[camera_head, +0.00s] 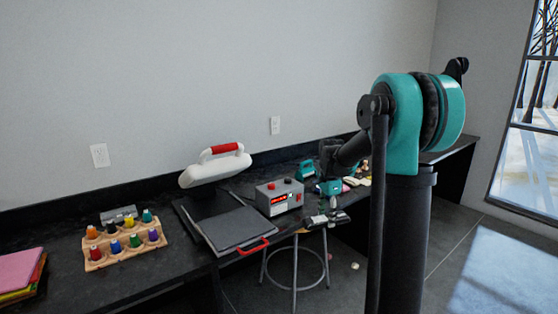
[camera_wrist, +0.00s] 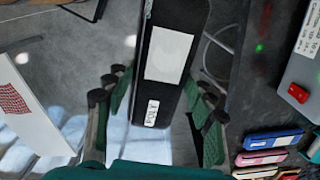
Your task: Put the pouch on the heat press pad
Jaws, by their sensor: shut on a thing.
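The pouch (camera_wrist: 197,32) is dark, with a white label and a smaller tag reading "POLY". In the wrist view my gripper (camera_wrist: 160,108) has one finger on each side of its near end and is shut on it. In the head view my gripper (camera_head: 327,207) is near the bench's front edge, above the stool, right of the press; the pouch there is small and hard to make out. The heat press pad (camera_head: 237,228) is a flat dark grey plate with a red front handle, apart from the gripper. The press's white upper part (camera_head: 212,170) is raised behind it.
A control box (camera_head: 279,197) with a red display stands between the pad and my gripper. A wooden rack (camera_head: 123,247) of coloured spools is left of the pad. A stool (camera_head: 296,262) stands below the bench edge. The pad's top looks bare.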

